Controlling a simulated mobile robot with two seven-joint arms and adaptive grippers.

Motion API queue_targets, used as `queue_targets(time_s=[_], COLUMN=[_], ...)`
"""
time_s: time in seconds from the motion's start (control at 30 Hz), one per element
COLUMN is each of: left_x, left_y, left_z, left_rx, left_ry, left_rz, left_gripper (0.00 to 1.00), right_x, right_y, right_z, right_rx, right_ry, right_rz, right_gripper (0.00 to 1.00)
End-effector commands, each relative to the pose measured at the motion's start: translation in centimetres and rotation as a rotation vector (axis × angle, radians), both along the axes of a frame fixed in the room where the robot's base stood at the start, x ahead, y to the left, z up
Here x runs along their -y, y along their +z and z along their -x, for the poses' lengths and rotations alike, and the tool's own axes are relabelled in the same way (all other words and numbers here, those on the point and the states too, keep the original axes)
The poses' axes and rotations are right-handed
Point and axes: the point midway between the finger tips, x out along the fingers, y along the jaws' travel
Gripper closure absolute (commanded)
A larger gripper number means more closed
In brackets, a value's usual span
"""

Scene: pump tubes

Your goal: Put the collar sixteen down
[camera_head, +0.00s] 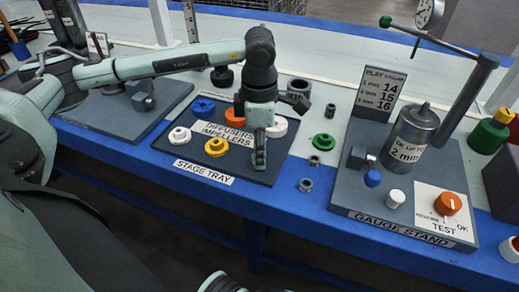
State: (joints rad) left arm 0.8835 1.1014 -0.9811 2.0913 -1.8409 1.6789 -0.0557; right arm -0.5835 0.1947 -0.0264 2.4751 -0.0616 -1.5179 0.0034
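My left gripper (259,160) points down over the front right part of the dark stage tray (180,160). Its fingers are seen nearly edge-on, so I cannot tell if they are shut or hold anything. Small grey ring-like parts are on the bench right of the tray: one (305,185) near the blue front edge, one (314,160) just behind it, and a taller one (330,110) farther back. No number is readable on them, so I cannot tell which is collar sixteen. A sign (380,92) headed "PLAY COLLAR" lists 14, 15 and 16.
White, yellow (215,147), blue and orange impellers lie on the tray. A green ring (323,142) lies right of it. The gauge stand (410,226) holds a grey cylinder (414,128), knobs and a post. A narrow bench strip between tray and stand is partly free.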

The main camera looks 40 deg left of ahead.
Motion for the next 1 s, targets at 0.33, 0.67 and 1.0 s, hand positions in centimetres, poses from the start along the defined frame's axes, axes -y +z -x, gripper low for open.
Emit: queue_targets(time_s=[0.33,0.67,1.0], left_x=[0.0,0.0,0.0], left_y=[0.0,3.4,10.4], left_z=[0.0,-0.2,-0.1], left_rx=[0.0,0.006,0.003], left_ry=[0.0,-0.001,-0.001], left_rz=[0.0,0.002,0.001], left_gripper=[0.56,0.56,0.56], right_x=[0.1,1.1,1.0], right_y=[0.1,-0.3,-1.0], right_z=[0.0,1.3,1.0], right_rx=[-0.001,-0.066,-0.068], right_ry=[-0.003,-0.031,-0.027], right_rz=[0.0,0.018,0.014], right_gripper=[0.6,0.6,0.6])
